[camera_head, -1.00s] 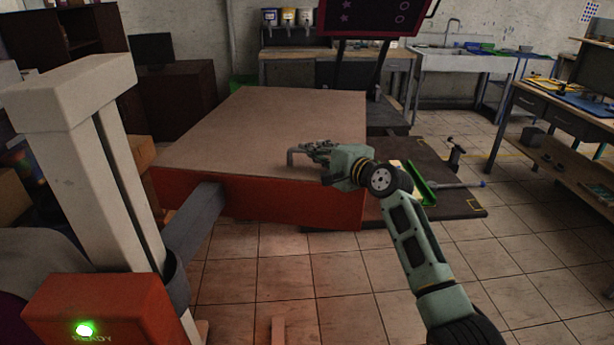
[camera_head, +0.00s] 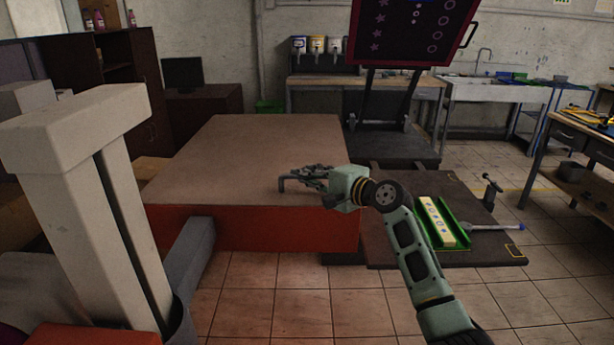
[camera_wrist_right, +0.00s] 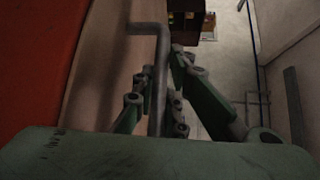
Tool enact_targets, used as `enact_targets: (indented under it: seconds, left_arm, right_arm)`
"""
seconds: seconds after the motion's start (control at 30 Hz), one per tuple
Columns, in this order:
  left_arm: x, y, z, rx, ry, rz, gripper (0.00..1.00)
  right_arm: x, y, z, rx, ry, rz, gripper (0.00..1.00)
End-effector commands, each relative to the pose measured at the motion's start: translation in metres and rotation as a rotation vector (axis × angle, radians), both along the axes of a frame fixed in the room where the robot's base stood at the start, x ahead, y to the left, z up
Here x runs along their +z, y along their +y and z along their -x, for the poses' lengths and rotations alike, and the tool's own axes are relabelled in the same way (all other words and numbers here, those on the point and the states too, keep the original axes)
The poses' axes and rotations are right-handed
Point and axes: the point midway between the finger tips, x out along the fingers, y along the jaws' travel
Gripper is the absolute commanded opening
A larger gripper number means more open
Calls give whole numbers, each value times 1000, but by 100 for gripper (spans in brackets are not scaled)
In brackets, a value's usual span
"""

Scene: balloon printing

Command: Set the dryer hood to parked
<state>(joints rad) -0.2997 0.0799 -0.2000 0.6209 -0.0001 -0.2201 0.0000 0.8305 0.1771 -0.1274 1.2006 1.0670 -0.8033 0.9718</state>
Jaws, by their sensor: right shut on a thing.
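The dryer hood (camera_head: 260,150) is a large box with a brown top and a red-orange front side, in the middle of the head view. A grey bent handle (camera_head: 284,182) sticks out at its front edge. My right gripper (camera_head: 308,178) is shut on this handle. In the right wrist view the handle (camera_wrist_right: 150,30) runs down between the fingers (camera_wrist_right: 158,105), with the hood's red side at the left. My left gripper is not in view.
A grey beam (camera_head: 195,262) joins the hood to a pale column (camera_head: 95,200) at the left. Right of the hood, a dark platform (camera_head: 400,250) carries a green tray (camera_head: 440,222) and a blue-ended tool (camera_head: 495,228). A dark red screen frame (camera_head: 410,30) stands behind. Tiled floor in front is clear.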

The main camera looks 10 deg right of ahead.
Motion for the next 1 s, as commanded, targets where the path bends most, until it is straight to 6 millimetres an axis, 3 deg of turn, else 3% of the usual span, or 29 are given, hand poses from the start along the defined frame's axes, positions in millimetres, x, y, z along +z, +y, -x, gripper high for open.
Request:
enact_targets:
  seconds: [0.07, 0.1, 0.3, 0.73, 1.0]
  left_arm:
    - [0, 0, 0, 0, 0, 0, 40]
    - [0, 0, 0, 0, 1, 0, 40]
    - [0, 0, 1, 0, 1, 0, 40]
    - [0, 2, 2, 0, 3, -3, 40]
    - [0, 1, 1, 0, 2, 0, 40]
  right_arm:
    - [2, 2, 0, 2, -5, 3, 0]
    - [2, 3, 0, 2, -5, 3, 12]
    - [2, 2, 0, 2, -4, 0, 30]
    - [3, -3, 5, 0, -4, -1, 31]
    - [7, -27, 38, -1, -5, 0, 31]
